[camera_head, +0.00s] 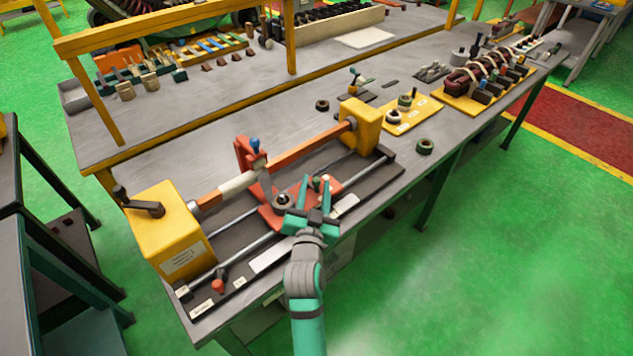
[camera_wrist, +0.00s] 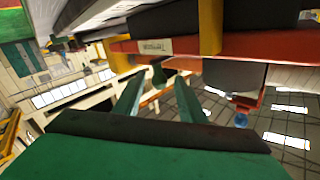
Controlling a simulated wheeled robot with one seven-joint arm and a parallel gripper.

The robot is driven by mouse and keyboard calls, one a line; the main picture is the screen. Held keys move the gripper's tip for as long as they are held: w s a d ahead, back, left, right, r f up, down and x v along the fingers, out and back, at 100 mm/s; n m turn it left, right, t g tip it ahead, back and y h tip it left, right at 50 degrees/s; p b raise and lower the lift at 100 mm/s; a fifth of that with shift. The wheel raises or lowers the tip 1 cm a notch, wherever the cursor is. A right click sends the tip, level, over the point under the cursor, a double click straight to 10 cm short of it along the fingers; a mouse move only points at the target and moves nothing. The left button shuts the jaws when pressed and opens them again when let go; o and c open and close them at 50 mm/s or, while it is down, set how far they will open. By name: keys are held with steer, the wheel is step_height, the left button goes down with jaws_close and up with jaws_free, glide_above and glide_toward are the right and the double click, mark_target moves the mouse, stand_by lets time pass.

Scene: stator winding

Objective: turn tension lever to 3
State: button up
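The winding machine has a red carriage (camera_head: 270,218) with an upright arm topped by a blue knob (camera_head: 255,145). My gripper (camera_head: 316,188) is over the front of the carriage, its two teal fingers spread apart. A small green knob, probably the tension lever's end, shows near the fingertips in the head view; the lever is largely hidden. In the wrist view, my open fingers (camera_wrist: 157,92) point at a red bar (camera_wrist: 130,47) with a small label (camera_wrist: 155,46) that seems to read "Tension". A green piece shows just beyond the fingertips; I cannot tell whether they touch it. The lever's setting is unreadable.
A yellow headstock (camera_head: 165,230) with a dark crank stands left, and a yellow tailstock (camera_head: 360,125) right. An orange and white bar (camera_head: 290,155) spans between them. A red-knobbed lever (camera_head: 218,285) sits at the front left. A yellow tray (camera_head: 408,118) holds spools at right.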

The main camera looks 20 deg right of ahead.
steer(key=shift+x, duration=1.1)
jaws_close()
